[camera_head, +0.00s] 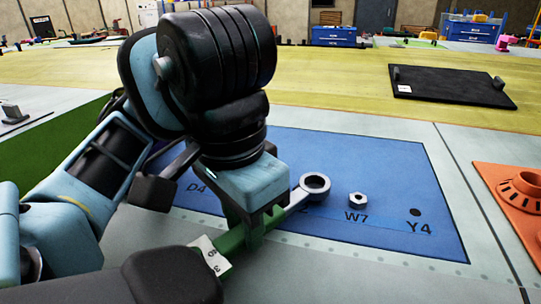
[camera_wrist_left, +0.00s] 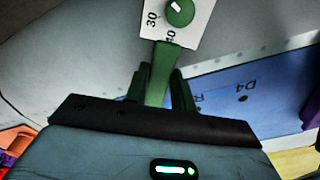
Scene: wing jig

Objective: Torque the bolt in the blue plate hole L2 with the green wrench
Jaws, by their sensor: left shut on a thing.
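My left gripper (camera_head: 250,222) is shut on the green wrench (camera_head: 232,240), gripping its shaft low over the blue plate (camera_head: 390,235). The wrench's silver ring head (camera_head: 315,187) points right, over the plate just left of the W7 bolt (camera_head: 358,200). Whether a bolt sits inside the ring cannot be told. The label by the ring is mostly hidden, so L2 cannot be read. In the left wrist view the wrench (camera_wrist_left: 160,75) stands between the fingers of the gripper (camera_wrist_left: 160,88), with its white scale (camera_wrist_left: 170,22) beyond. My right gripper is not in view.
The plate also shows labels D4 and Y4, with an empty hole (camera_head: 415,212) at Y4. An orange part (camera_head: 515,205) lies to the right. A black tray (camera_head: 450,88) lies on the yellow surface (camera_head: 330,78) behind. Blue boxes (camera_head: 334,36) stand far back.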

